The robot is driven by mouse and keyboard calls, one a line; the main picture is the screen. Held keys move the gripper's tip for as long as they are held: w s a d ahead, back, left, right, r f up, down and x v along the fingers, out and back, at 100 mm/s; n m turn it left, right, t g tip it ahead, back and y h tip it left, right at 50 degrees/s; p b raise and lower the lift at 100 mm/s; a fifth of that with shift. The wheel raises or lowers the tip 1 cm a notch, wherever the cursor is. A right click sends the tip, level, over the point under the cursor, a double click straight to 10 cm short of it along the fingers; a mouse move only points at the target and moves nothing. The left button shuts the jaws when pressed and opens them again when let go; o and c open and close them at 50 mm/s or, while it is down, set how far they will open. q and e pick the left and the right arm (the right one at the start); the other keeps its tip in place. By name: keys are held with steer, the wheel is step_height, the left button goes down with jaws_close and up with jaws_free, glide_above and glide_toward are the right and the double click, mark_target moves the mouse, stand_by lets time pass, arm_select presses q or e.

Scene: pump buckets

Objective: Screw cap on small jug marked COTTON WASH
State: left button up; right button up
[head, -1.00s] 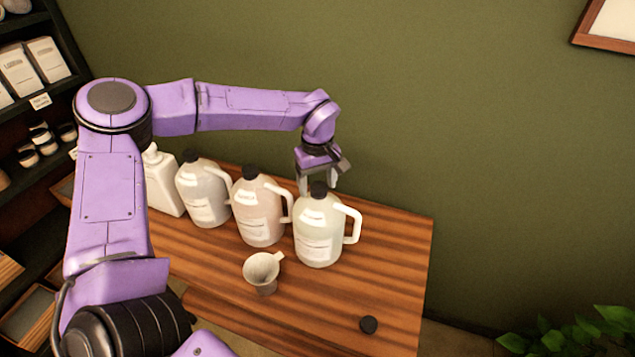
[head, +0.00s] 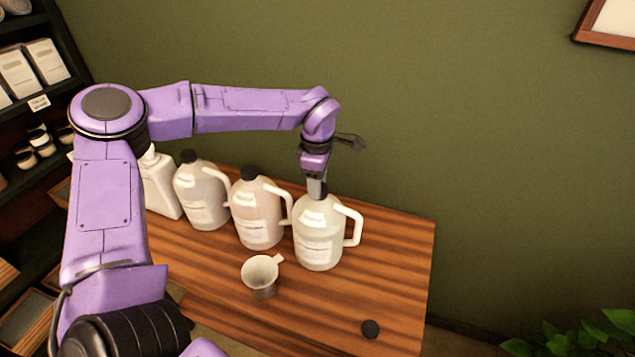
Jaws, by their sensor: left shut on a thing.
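Three jugs with side handles and dark caps stand in a row on the wooden table: a greyish one (head: 203,198), a pinkish one (head: 257,217) and a pale greenish one (head: 319,238) at the right. Their labels are too small to read, so I cannot tell which is COTTON WASH. My left gripper (head: 318,190) points down at the top of the pale greenish jug. It is shut on that jug's dark cap (head: 323,191), which it partly hides. A loose dark cap (head: 370,329) lies flat near the table's front right. My right gripper is not in view.
A light funnel-like cup (head: 261,273) stands in front of the jugs. A white bottle (head: 160,185) stands at the row's left end, partly behind my arm. The table (head: 390,265) is clear right of the jugs. Shelves (head: 45,105) rise at left.

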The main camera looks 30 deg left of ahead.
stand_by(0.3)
arm_select(q)
steer(key=shift+r+m+p, duration=0.15)
steer(key=shift+m+p, duration=0.15)
steer(key=shift+p, duration=0.15)
steer(key=shift+m+p, duration=0.65)
steer(key=shift+m, duration=0.05)
steer(key=m, duration=0.5)
steer(key=shift+w+f+m, duration=0.1)
steer(key=shift+f+m, duration=0.1)
steer(key=shift+m, duration=0.2)
steer(key=m, duration=0.7)
steer(key=o, duration=1.2)
steer(key=shift+c, duration=0.2)
steer(key=shift+s+a, duration=0.1)
steer(key=shift+s, duration=0.1)
